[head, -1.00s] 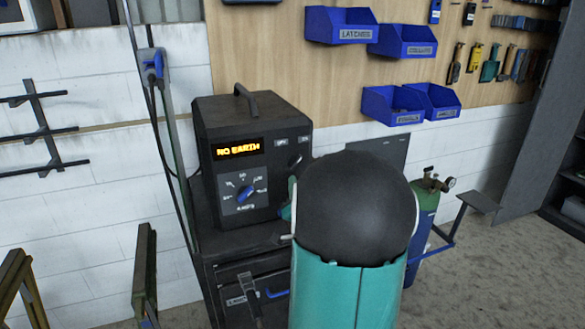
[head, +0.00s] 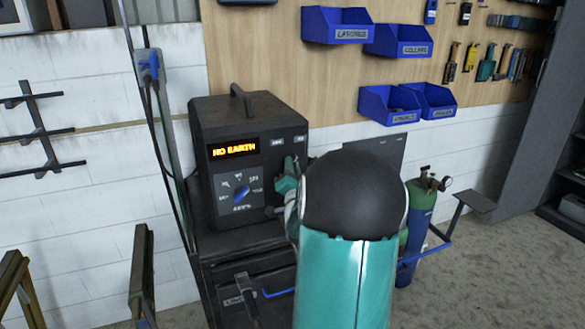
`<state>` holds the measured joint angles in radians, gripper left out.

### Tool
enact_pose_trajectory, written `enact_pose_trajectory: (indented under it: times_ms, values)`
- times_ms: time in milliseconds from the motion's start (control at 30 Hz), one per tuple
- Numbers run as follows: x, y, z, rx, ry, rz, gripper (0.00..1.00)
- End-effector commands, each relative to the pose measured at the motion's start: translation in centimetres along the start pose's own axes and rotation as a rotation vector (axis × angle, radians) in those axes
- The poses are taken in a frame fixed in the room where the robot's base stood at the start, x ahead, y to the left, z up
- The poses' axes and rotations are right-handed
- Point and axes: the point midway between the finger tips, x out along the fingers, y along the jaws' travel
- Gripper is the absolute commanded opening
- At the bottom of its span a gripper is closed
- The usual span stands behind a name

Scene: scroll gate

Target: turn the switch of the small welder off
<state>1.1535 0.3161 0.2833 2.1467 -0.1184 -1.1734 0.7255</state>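The small welder (head: 250,120) is a dark box with a top handle, standing on a dark cart against the wall. Its orange display (head: 234,149) reads "NO EARTH". Below the display is a blue rotary knob (head: 240,194) on a dial with small markings, too blurred to read surely. My teal and black arm covers the area right of the welder. My gripper (head: 287,178) is at the right part of the welder's front, right of the dial and apart from the knob. Its fingertips are small and partly hidden by my arm. The switch near it is not clearly visible.
Blue bins (head: 337,25) hang on the wooden tool board. A gas cylinder (head: 420,215) stands right of my arm. A blue plug (head: 150,65) with a cable is on the wall at left. Metal frames (head: 142,275) stand at front left; the right floor is open.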

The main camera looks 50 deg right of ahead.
Motion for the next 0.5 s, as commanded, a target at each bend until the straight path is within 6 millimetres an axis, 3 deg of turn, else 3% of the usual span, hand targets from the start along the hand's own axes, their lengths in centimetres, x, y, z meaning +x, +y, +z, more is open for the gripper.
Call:
enact_pose_trajectory:
  times_ms: [500]
  values:
    - [-0.01, 0.06, 0.05, -0.086, -0.001, -0.036, 0.0]
